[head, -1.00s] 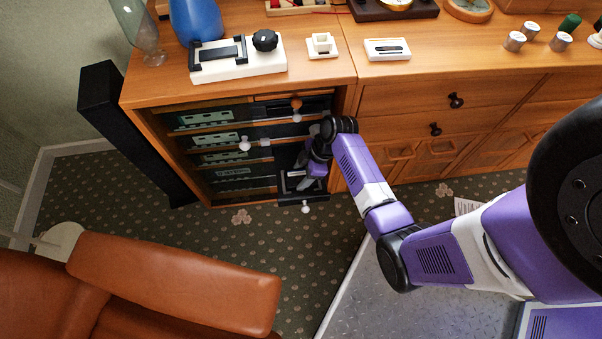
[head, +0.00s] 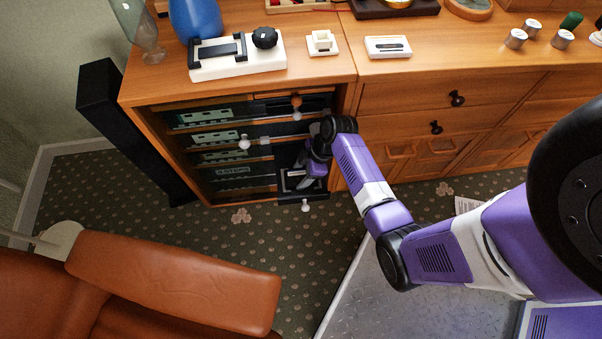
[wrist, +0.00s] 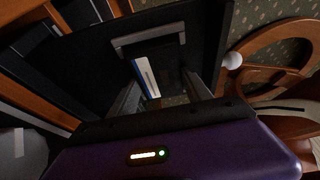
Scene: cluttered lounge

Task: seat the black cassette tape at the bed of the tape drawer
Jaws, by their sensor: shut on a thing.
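My gripper (head: 312,171) reaches down into the pulled-out tape drawer (head: 302,193) at the lower right of the open cabinet. In the wrist view my gripper (wrist: 161,88) is shut on the black cassette tape (wrist: 147,76), whose white, blue and orange label shows between the fingers. A grey frame (wrist: 150,42) lies just beyond the cassette, inside the dark drawer (wrist: 205,35). The drawer's white knob (wrist: 232,60) is to the right. The cassette's underside is hidden, so I cannot tell whether it touches the drawer bed. In the head view my wrist hides most of the cassette.
The cabinet's other dark shelves (head: 232,170) are to the left of my gripper, with white knobs (head: 244,142) jutting out. A white cassette-like box (head: 388,47) and a white device (head: 236,66) stand on the cabinet top. An orange leather chair (head: 170,280) is at the lower left.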

